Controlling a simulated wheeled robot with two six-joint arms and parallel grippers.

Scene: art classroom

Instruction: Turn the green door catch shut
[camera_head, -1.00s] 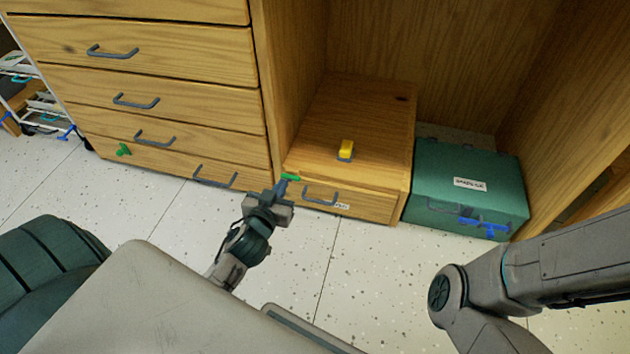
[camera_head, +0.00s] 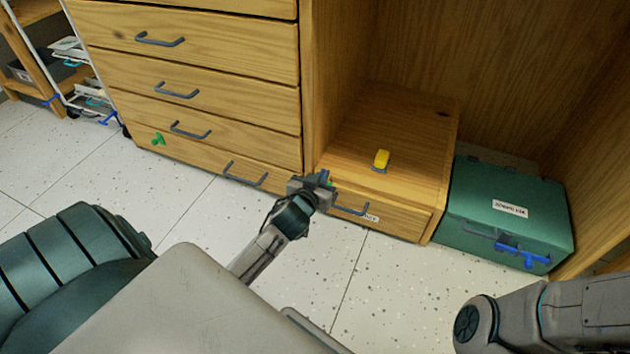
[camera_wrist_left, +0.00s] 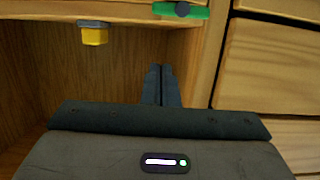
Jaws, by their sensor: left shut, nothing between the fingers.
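A green catch shows in the left wrist view (camera_wrist_left: 196,12) as a short flat bar with a dark pivot, at the edge of the wooden box. In the head view only a green sliver (camera_head: 331,183) of it shows behind my left gripper (camera_head: 324,177). The left gripper is shut and empty, its fingertips (camera_wrist_left: 162,70) apart from the catch in the wrist view. Whether it touches the catch's hidden part, I cannot tell. Another green catch (camera_head: 158,139) is on the lower left of the drawer cabinet. My right gripper is out of view.
The wooden box (camera_head: 400,128) has a grey handle (camera_head: 350,210) and a yellow-topped catch (camera_head: 381,159). A green case (camera_head: 505,195) with a blue latch (camera_head: 522,254) stands right of it. The drawer cabinet (camera_head: 215,95) is at left. Floor in front is clear.

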